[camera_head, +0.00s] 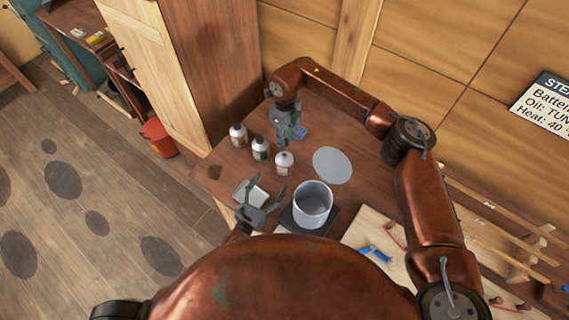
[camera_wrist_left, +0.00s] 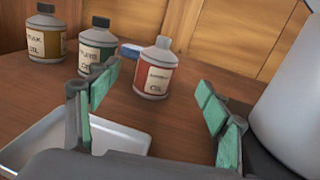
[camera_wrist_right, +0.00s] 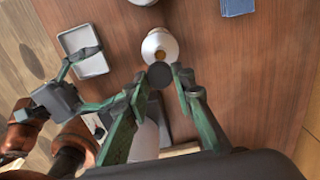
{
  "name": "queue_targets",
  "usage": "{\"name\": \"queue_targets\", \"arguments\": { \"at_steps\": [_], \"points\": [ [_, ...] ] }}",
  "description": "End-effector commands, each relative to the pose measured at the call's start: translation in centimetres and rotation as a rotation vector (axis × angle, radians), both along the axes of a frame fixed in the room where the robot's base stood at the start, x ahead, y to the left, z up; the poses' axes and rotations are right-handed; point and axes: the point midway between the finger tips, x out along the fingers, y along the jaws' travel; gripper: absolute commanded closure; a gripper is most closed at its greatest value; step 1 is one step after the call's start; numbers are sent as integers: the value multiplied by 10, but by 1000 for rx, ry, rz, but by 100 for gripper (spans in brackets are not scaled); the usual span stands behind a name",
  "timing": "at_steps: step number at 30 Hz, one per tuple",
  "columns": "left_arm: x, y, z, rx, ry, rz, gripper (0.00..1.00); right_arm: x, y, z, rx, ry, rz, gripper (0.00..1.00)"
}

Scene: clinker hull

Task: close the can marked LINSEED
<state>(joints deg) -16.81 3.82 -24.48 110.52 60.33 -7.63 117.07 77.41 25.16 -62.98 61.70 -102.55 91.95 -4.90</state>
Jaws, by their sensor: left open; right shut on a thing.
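The red-labelled can (camera_wrist_left: 154,75) stands upright on the bench with a pale, bare neck. Its label is blurred, but "OIL" reads. It also shows in the head view (camera_head: 284,165) and the right wrist view (camera_wrist_right: 158,45). My right gripper (camera_wrist_right: 162,80) is shut on a dark round cap (camera_wrist_right: 160,76), apart from the can and close to it in that picture. In the head view this gripper (camera_head: 286,138) hangs behind the can. My left gripper (camera_head: 267,192) is open and empty in front of the can, between tray and pot.
Brown-labelled (camera_wrist_left: 46,40) and green-labelled (camera_wrist_left: 96,55) cans, both dark-capped, stand left of the red one. A shallow tray (camera_wrist_left: 40,150), a grey pot (camera_head: 313,207) on a dark mat, a flat grey disc (camera_head: 332,166) and a blue cloth (camera_wrist_right: 237,8) share the bench.

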Motion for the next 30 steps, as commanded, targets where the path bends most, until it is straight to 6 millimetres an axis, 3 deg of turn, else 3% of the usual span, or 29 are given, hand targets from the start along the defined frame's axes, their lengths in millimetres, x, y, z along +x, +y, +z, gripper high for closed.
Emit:
{"name": "queue_targets", "arguments": {
  "at_steps": [8, 21, 30],
  "points": [
    [21, -11, 1, -2, -2, -1, 29, 0, -2, -1, -1, 1, -2, 85],
    [90, -46, 0, 0, -1, -3, 29, 0, -1, -1, 0, 0, -2, 85],
    [108, -54, 0, 0, 0, -2, 29, 0, -1, -1, -1, 1, -2, 85]
  ]
}}
